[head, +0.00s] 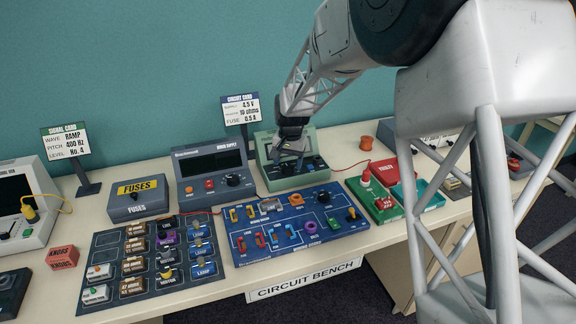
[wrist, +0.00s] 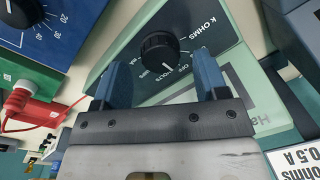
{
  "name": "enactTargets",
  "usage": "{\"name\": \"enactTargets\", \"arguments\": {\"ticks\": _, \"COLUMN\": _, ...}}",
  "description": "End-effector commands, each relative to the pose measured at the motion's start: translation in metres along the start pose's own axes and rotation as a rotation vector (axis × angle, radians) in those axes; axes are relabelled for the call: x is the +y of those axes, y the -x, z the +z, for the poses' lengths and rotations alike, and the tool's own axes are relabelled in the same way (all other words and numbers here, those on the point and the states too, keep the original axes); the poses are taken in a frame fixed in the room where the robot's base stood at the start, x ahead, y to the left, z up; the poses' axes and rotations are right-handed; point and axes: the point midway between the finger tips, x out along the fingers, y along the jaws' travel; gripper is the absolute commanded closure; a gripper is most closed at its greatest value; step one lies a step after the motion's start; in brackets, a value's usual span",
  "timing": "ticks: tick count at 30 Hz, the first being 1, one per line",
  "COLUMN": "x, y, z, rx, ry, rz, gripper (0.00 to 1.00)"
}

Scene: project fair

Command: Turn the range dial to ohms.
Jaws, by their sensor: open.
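The green meter (head: 267,152) stands at the back middle of the bench, and my gripper (head: 291,148) is over it, hiding much of its face. In the wrist view the meter's panel (wrist: 110,72) carries a black round range dial (wrist: 158,47) with a white pointer mark. The panel is lettered K OHMS, OFF and VOLTS. The mark points toward the OFF lettering, low in the picture. My gripper's two blue fingers (wrist: 161,72) are open and empty. They show left and right of the dial, apart from it; I cannot tell their height above it.
A grey power supply (head: 209,162) stands left of the meter. A blue circuit board (head: 275,247) lies in front, with a red and green unit (head: 372,190) to the right. A card on a stand (head: 240,108) rises behind. A red lead (wrist: 45,122) runs near the meter.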

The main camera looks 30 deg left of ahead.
Motion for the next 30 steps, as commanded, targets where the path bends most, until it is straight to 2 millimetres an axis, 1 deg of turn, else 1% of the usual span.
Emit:
{"name": "enactTargets", "arguments": {"ticks": 3, "x": 0.000, "y": -0.011, "z": 0.000, "rx": -0.002, "ry": 0.000, "rz": 0.001, "gripper": 0.33}}
{"name": "enactTargets", "arguments": {"ticks": 6, "x": 0.000, "y": -0.016, "z": 0.000, "rx": -0.001, "ry": 0.000, "rz": 0.001, "gripper": 0.33}}
{"name": "enactTargets", "arguments": {"ticks": 17, "x": 0.000, "y": -0.019, "z": 0.000, "rx": 0.000, "ry": 0.000, "rz": 0.000, "gripper": 0.33}}
{"name": "enactTargets", "arguments": {"ticks": 18, "x": 0.000, "y": -0.019, "z": 0.000, "rx": 0.000, "ry": 0.000, "rz": 0.000, "gripper": 0.39}}
{"name": "enactTargets", "arguments": {"ticks": 26, "x": 0.000, "y": -0.018, "z": 0.000, "rx": -0.001, "ry": 0.000, "rz": 0.000, "gripper": 0.79}}
{"name": "enactTargets", "arguments": {"ticks": 27, "x": 0.000, "y": -0.018, "z": 0.000, "rx": -0.001, "ry": 0.000, "rz": 0.000, "gripper": 0.82}}
{"name": "enactTargets", "arguments": {"ticks": 30, "x": 0.000, "y": -0.018, "z": 0.000, "rx": -0.001, "ry": 0.002, "rz": 0.000, "gripper": 0.82}}
